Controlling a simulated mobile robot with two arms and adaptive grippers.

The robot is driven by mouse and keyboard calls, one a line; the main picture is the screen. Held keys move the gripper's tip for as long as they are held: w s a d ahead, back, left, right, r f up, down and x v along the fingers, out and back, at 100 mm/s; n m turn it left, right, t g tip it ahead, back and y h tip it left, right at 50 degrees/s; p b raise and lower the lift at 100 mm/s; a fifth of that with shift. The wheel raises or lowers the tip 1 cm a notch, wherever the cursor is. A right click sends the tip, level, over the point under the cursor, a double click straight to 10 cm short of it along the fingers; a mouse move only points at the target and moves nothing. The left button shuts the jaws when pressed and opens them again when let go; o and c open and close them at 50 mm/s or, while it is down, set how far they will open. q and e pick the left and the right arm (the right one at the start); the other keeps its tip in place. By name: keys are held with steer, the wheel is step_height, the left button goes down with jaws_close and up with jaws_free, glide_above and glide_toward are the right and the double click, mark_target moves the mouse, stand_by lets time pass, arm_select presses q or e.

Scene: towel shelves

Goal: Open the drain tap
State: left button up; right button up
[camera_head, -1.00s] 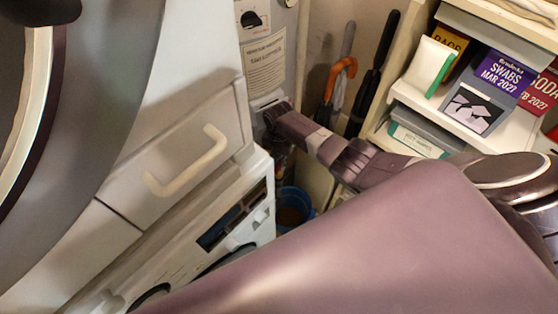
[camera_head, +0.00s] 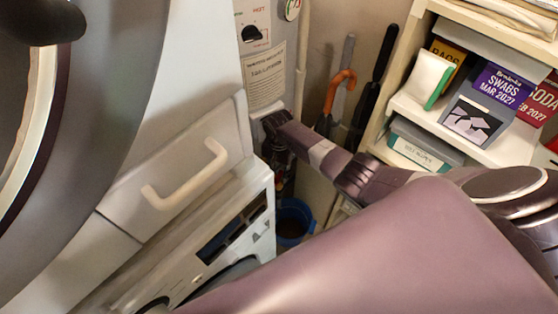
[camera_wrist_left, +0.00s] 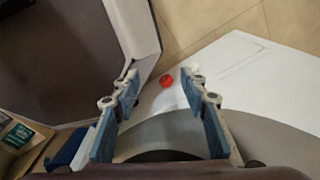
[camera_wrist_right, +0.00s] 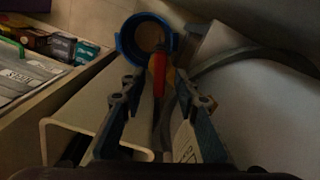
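A red lever (camera_wrist_right: 158,74) with a yellow part beside it shows in the right wrist view, which I take to be the drain tap. It appears between my right fingertips (camera_wrist_right: 157,84), in front of the blue bucket (camera_wrist_right: 146,38). The right gripper is open, fingers apart on either side; I cannot tell whether they touch it. In the head view my right gripper (camera_head: 279,160) points down beside the white boiler, above the bucket (camera_head: 293,222); the tap is hidden there.
A white boiler (camera_head: 262,50) with a label stands behind my right gripper. A washing machine (camera_head: 215,250) and a drawer with a white handle (camera_head: 185,176) are to its left. Umbrellas (camera_head: 338,90) lean behind; shelves with boxes (camera_head: 497,85) stand to the right.

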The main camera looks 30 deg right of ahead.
mark_target(279, 175)
step_height(279, 175, up, 10)
steer(key=shift+r, duration=0.25)
stand_by(0.6)
